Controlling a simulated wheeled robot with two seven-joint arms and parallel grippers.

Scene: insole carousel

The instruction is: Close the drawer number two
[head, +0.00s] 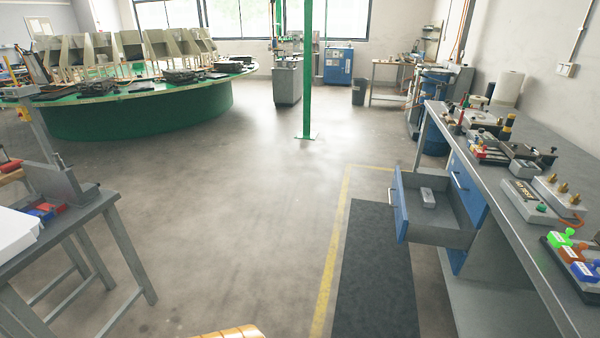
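A drawer with a blue front (401,207) stands pulled out from the workbench (540,130) at the right. Its grey tray is open at the top, and a small grey box-like object (428,197) lies inside. Another blue front (467,190) with a handle sits flush in the bench beside the open drawer. No drawer number is readable from here. Neither of my grippers shows in the head view.
A dark mat (375,270) lies on the floor before the bench, beside a yellow floor line (330,265). A grey table (75,225) stands at the left. A green post (307,80) and round green carousel (140,115) stand farther back. The middle floor is clear.

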